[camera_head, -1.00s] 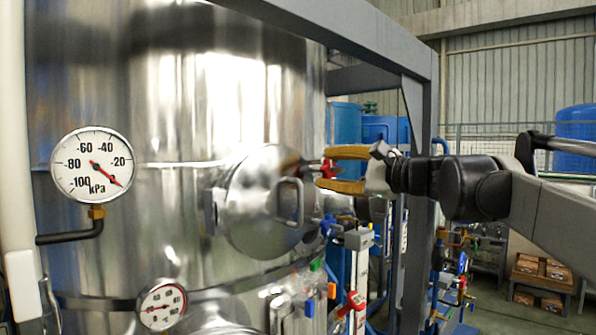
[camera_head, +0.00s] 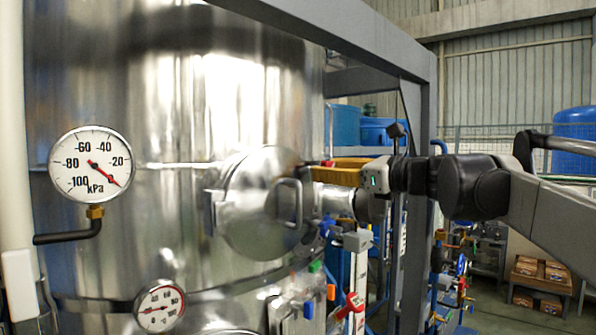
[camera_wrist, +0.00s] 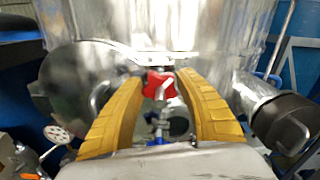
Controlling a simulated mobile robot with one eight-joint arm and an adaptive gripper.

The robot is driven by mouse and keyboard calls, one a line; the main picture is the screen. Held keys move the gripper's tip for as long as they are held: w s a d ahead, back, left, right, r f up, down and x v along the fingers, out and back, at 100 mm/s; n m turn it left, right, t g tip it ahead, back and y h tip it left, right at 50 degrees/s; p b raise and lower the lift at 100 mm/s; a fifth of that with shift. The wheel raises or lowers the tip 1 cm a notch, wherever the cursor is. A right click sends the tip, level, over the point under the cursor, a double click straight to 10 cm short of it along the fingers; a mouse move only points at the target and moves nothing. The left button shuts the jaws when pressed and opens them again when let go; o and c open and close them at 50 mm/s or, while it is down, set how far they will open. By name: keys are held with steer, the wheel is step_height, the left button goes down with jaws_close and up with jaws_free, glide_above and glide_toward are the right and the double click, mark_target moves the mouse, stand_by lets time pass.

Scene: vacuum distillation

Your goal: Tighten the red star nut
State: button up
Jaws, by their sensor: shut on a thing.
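The red star nut (camera_wrist: 160,84) sits at the right edge of the round steel hatch (camera_head: 248,207) on the tank. In the wrist view it lies between the tips of my gripper's two yellow fingers (camera_wrist: 163,76), which are shut on it. In the head view my gripper (camera_head: 318,172) reaches in from the right, its fingers seen edge-on, one hiding the other. Only a sliver of red (camera_head: 328,162) shows above the fingertips there; the rest of the nut is hidden.
A pressure gauge (camera_head: 91,164) and a smaller gauge (camera_head: 160,306) are on the tank's left side. A hatch handle (camera_head: 290,203) stands out just left of the fingertips. Valves with a red handle (camera_head: 352,304) are below. A grey frame post (camera_head: 417,200) rises behind my arm.

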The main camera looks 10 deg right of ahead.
steer(key=m, duration=0.5)
steer(key=shift+m, duration=0.3)
steer(key=shift+w+d+r+m, duration=0.1)
steer(key=shift+m, duration=2.1)
steer(key=o, duration=1.2)
steer(key=v, duration=1.2)
